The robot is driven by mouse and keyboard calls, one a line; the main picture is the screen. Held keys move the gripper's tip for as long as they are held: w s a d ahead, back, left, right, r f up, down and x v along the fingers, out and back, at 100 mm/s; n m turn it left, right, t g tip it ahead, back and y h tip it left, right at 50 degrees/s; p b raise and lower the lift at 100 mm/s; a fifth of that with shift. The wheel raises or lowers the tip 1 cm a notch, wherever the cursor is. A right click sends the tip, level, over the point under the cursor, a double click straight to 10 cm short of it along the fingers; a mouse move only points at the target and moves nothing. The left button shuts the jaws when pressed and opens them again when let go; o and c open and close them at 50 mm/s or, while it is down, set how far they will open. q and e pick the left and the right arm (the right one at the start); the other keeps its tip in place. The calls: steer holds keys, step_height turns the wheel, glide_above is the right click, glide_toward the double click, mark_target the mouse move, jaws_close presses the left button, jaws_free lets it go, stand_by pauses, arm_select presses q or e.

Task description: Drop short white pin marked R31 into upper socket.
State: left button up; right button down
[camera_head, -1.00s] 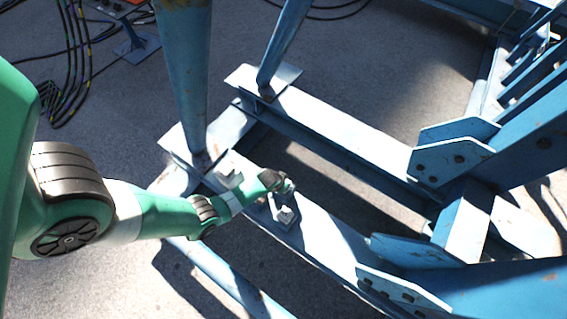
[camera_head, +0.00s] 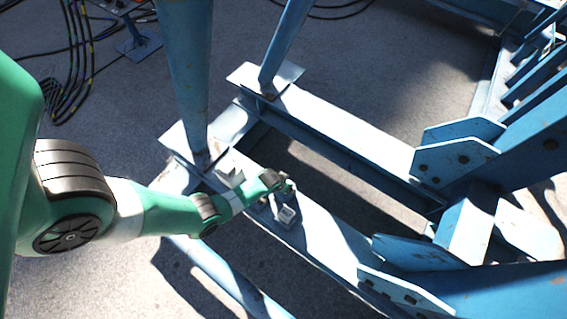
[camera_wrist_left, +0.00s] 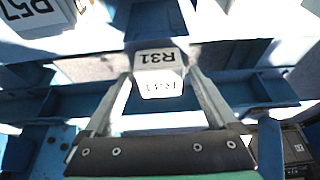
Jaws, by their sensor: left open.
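The short white pin marked R31 (camera_wrist_left: 158,72) is a blocky white piece in the left wrist view, its label reading on two faces. My left gripper (camera_wrist_left: 158,85) is open, with one finger on each side of this pin. I cannot tell whether the fingers touch it. In the head view my left gripper (camera_head: 282,196) is low over the near blue beam, beside a small white block (camera_head: 287,215) that appears to be this pin. My right gripper is out of view. I cannot make out the upper socket.
A second white block (camera_head: 230,173) stands on the same beam (camera_head: 325,236), left of my gripper. A larger labelled block (camera_wrist_left: 38,14) is at the wrist view's upper left. Blue posts (camera_head: 186,80) rise behind my arm. Angled plates (camera_head: 455,150) crowd the right.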

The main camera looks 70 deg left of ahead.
arm_select(q)
steer(key=p+v, duration=0.7)
steer(key=v, duration=0.4)
steer(key=shift+r+p, duration=0.3)
steer(key=shift+d, duration=0.1)
